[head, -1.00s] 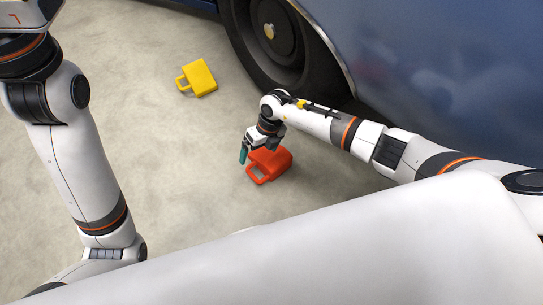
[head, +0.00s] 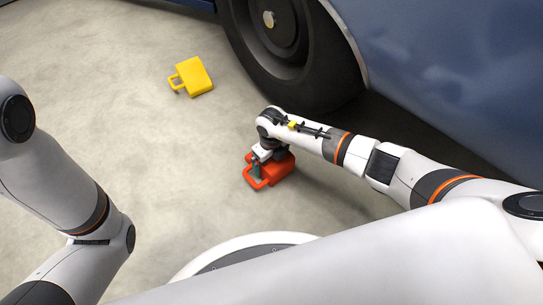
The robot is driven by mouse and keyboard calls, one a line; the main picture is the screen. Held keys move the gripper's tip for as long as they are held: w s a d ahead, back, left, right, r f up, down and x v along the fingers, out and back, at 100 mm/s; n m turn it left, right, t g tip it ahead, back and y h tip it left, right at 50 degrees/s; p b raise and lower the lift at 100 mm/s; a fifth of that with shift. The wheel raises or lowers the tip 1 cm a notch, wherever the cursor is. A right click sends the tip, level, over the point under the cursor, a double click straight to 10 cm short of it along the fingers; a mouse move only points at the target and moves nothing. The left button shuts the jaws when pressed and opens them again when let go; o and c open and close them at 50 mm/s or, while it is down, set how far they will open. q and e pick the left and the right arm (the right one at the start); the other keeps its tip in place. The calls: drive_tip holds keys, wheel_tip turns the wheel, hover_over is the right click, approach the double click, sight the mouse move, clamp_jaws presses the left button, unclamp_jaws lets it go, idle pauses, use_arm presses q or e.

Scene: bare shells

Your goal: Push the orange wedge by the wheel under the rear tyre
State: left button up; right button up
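The orange-red wedge (head: 274,174) with a loop handle lies on the floor, a little in front of the wheel. My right gripper (head: 261,167) is down at the wedge, over its handle end. Its fingers are small and partly hidden by the wrist, so I cannot tell whether they are open or closed on it. The tyre (head: 326,88) of the blue car stands on the floor behind my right arm, with a gap between it and the wedge. My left arm shows at the left, but its gripper is out of the picture.
A yellow wedge (head: 194,77) with a handle lies on the floor left of the tyre. The blue car body (head: 440,70) fills the upper right, above my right arm. The concrete floor (head: 170,165) between my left arm and the wedges is clear.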

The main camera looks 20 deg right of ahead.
drive_tip(key=shift+f+b, duration=0.3)
drive_tip(key=shift+f, duration=0.55)
drive_tip(key=shift+c, duration=0.2)
drive_tip(key=c, duration=1.1)
drive_tip(key=shift+o, duration=0.2)
drive_tip(key=shift+w+d+b, duration=0.15)
drive_tip(key=shift+w+d, duration=0.15)
drive_tip(key=shift+d, duration=0.45)
drive_tip(key=shift+w+d+b, duration=0.2)
drive_tip(key=shift+w+d, duration=0.15)
drive_tip(key=shift+d, duration=0.35)
drive_tip(key=shift+w+d+b, duration=0.15)
drive_tip(key=shift+w+d, duration=0.15)
drive_tip(key=shift+d, duration=0.45)
drive_tip(key=shift+w+d+b, duration=0.25)
drive_tip(key=shift+w+d, duration=0.05)
drive_tip(key=shift+d, duration=0.4)
drive_tip(key=shift+w+d+b, duration=0.2)
drive_tip(key=shift+w+d, duration=0.1)
drive_tip(key=shift+d, duration=0.4)
drive_tip(key=shift+w+d+b, duration=0.25)
drive_tip(key=shift+w+d, duration=0.05)
drive_tip(key=shift+d, duration=0.4)
